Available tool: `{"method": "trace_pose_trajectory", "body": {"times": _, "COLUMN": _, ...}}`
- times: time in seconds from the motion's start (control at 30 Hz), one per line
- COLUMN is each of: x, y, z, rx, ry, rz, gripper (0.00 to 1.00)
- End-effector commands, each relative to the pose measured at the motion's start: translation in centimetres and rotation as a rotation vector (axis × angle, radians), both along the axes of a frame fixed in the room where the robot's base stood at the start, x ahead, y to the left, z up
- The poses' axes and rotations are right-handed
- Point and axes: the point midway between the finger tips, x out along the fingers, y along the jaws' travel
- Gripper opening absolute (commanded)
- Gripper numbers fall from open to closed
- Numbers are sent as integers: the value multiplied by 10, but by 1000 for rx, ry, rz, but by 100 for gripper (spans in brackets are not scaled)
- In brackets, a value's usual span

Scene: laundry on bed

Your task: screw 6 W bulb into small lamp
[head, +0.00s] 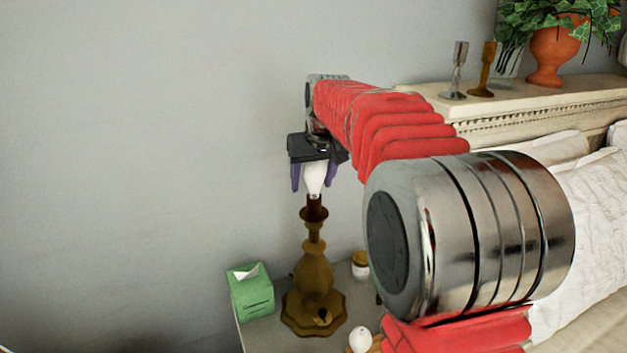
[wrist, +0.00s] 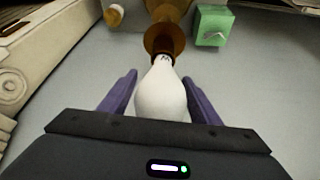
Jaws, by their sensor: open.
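A white bulb (head: 314,178) stands upright at the top of the brown lamp (head: 316,272), its base at the socket. It also shows in the wrist view (wrist: 161,92), with its neck at the dark socket; I cannot tell how far it is screwed in. My gripper (head: 313,180) is above the lamp, pointing down, with its purple fingers on either side of the bulb. In the wrist view the fingers (wrist: 161,95) are spread, with gaps between them and the bulb.
A green tissue box (head: 251,291) stands left of the lamp on the nightstand. A small jar (head: 360,264) stands right of the lamp. Another white bulb (head: 360,340) is near the front. The bed (head: 590,210) and headboard (head: 510,118) are at right.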

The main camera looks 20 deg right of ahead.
Motion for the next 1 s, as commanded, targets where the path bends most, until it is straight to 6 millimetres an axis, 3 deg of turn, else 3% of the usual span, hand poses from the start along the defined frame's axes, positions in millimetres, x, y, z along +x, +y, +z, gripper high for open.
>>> {"method": "trace_pose_trajectory", "body": {"times": 0.6, "x": 0, "y": 4, "z": -1, "rx": 1, "ry": 2, "rz": 280, "gripper": 57}}
{"method": "trace_pose_trajectory", "body": {"times": 1.0, "x": 0, "y": 5, "z": 0, "rx": 1, "ry": 1, "rz": 307, "gripper": 57}}
